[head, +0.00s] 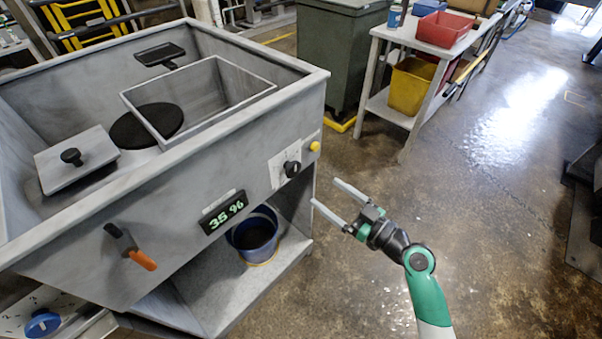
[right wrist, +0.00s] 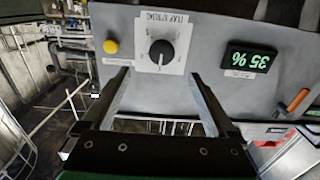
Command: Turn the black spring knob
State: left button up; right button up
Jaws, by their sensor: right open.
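The black spring knob (head: 292,169) sits on a white label plate on the front panel of the grey compactor, near its right end. In the right wrist view the knob (right wrist: 161,53) shows face-on, with a white pointer mark and a dial scale around it. My right gripper (head: 326,195) is open and empty, in front of the panel and to the right of the knob. In the right wrist view its two fingers (right wrist: 160,80) spread below the knob, apart from it. My left gripper is not in view.
A yellow button (head: 314,146) is right of the knob. A display reading 35 % (head: 223,212) and an orange-tipped lever (head: 142,260) are further left. A blue bucket (head: 256,233) stands on the shelf below.

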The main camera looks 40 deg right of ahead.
aim_at(295, 171)
jog(key=w, duration=0.3)
jog(key=w+b, duration=0.1)
jog(key=w, duration=0.6)
jog(key=shift+w+a+b, duration=0.2)
jog(key=shift+a+b, duration=0.1)
jog(key=shift+b, duration=0.05)
jog(key=c, duration=1.3)
jog(key=shift+c, duration=0.2)
